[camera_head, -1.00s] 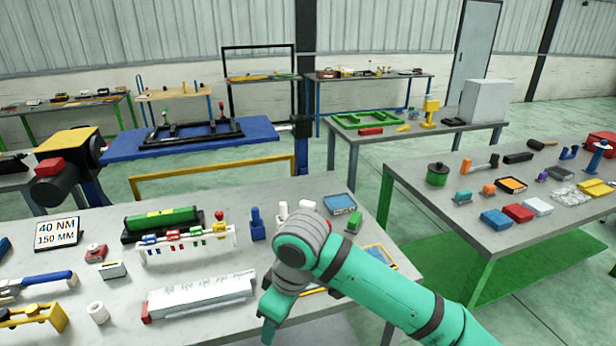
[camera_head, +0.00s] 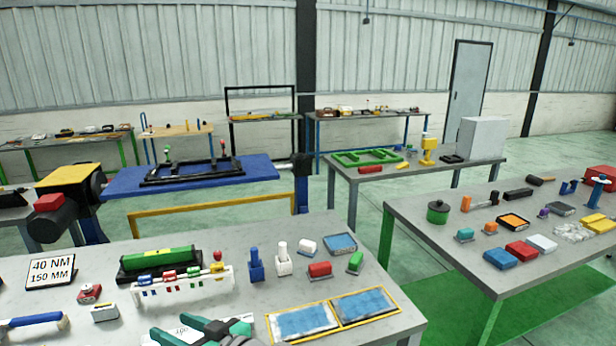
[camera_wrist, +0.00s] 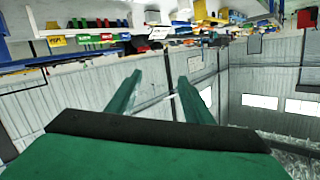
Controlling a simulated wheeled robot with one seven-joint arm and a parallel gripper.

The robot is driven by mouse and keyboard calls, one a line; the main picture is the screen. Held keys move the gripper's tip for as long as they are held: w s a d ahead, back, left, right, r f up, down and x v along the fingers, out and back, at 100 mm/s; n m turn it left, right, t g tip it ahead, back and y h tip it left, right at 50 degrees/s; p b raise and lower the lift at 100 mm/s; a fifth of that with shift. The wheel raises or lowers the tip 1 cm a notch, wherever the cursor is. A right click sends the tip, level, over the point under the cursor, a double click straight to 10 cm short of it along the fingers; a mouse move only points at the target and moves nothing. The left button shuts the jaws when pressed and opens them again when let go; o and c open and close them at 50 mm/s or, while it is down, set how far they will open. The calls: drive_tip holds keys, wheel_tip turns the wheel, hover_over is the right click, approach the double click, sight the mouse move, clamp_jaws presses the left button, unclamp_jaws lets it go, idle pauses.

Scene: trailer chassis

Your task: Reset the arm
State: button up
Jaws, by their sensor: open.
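My gripper (camera_wrist: 155,95) shows in the wrist view with two green fingers spread apart and nothing between them. Beyond the fingers in that view are the grey wall and, along the top, a table edge with labelled bins, seen upside down. In the head view, part of my green and dark arm end (camera_head: 203,331) shows at the bottom centre, over the front edge of the near table (camera_head: 110,270).
The near table holds a sign (camera_head: 50,271), a rack with coloured clips (camera_head: 180,286), a green block (camera_head: 160,259) and a yellow-framed tray (camera_head: 333,313). A second table (camera_head: 450,240) with several parts stands at right. Green floor lies between them.

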drive_tip(key=s+d+f+m+t+h, duration=0.5)
drive_tip(key=d+f+m, duration=0.2)
drive_tip(key=f, duration=0.2)
drive_tip(key=s+d+f+m+t+h, duration=0.5)
drive_tip(key=s+d+f+m, duration=0.15)
drive_tip(key=f, duration=0.35)
drive_tip(key=s+d+f+n+h, duration=0.1)
drive_tip(key=s+d, duration=0.3)
drive_tip(key=s, duration=0.4)
drive_tip(key=s+d+f+n+g+h, duration=0.1)
drive_tip(key=s+d, duration=0.3)
drive_tip(key=s, duration=0.4)
drive_tip(key=s+d+f+n+g+h, duration=0.1)
drive_tip(key=s+d+f+n+h, duration=0.1)
drive_tip(key=s+d, duration=0.3)
drive_tip(key=s, duration=0.3)
drive_tip(key=shift+f, duration=0.2)
drive_tip(key=shift+n, duration=0.25)
idle(1.3)
